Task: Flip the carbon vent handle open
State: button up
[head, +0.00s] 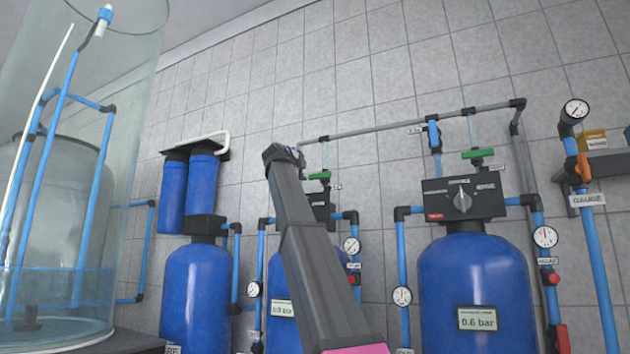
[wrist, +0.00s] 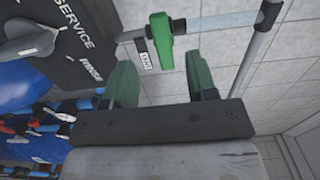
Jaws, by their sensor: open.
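A green vent handle (wrist: 160,43) with a small tag beside it shows ahead of my gripper in the wrist view. It lies crosswise to its pipe. In the head view, the green handle (head: 320,175) sits above the middle tank, just right of my gripper (head: 284,154). I cannot read there which tank is carbon. In the wrist view my gripper (wrist: 160,76) is open, its two green fingers apart with nothing between them. The handle is beyond the fingertips, in line with the gap, and appears apart from them.
A dark valve head (wrist: 40,40) marked SERVICE and RINSE, with a knob, is close at left in the wrist view. A grey pipe (wrist: 250,55) stands at right. Another green handle (head: 477,153) is above the right tank (head: 475,285). A clear tank (head: 130,200) stands at left.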

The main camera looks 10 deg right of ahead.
aim_at(312, 177)
jog(key=x, duration=0.9)
jog(key=shift+w+d, duration=0.2)
jog(key=shift+w, duration=0.15)
jog(key=c, duration=0.9)
